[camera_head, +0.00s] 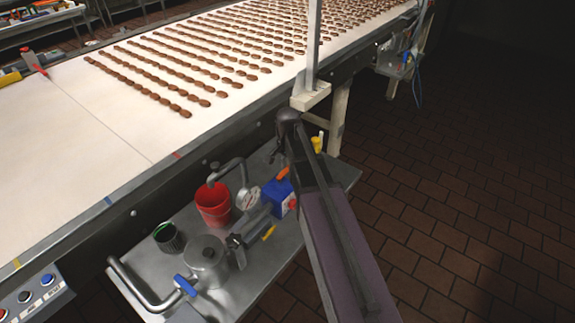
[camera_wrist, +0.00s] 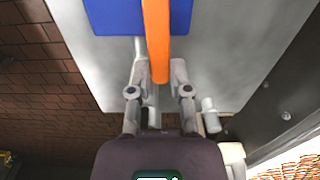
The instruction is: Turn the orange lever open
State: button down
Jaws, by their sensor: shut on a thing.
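The orange lever (camera_wrist: 156,35) runs down from the top middle of the wrist view, in front of a blue box (camera_wrist: 110,15). My gripper (camera_wrist: 159,72) has one finger on each side of the lever's lower end and is shut on it. In the head view the orange lever (camera_head: 282,174) shows as a small piece at the top of the blue box (camera_head: 278,196). My arm comes in from the lower right there and partly hides the gripper and the lever's end.
The blue box stands on a grey metal shelf (camera_head: 262,262) beside the conveyor (camera_head: 110,140). A red bucket (camera_head: 213,205), a round gauge (camera_head: 248,199), a metal pot (camera_head: 206,262) and a blue-handled pipe (camera_head: 150,302) crowd it on the left. Brick floor (camera_head: 450,220) is open at right.

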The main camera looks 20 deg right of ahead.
jog(key=c, duration=0.6)
grip_release()
jog(key=shift+o, duration=0.2)
jog(key=shift+w+a+n, duration=0.1)
jog(key=shift+w+n, duration=0.05)
jog(key=shift+n, duration=0.25)
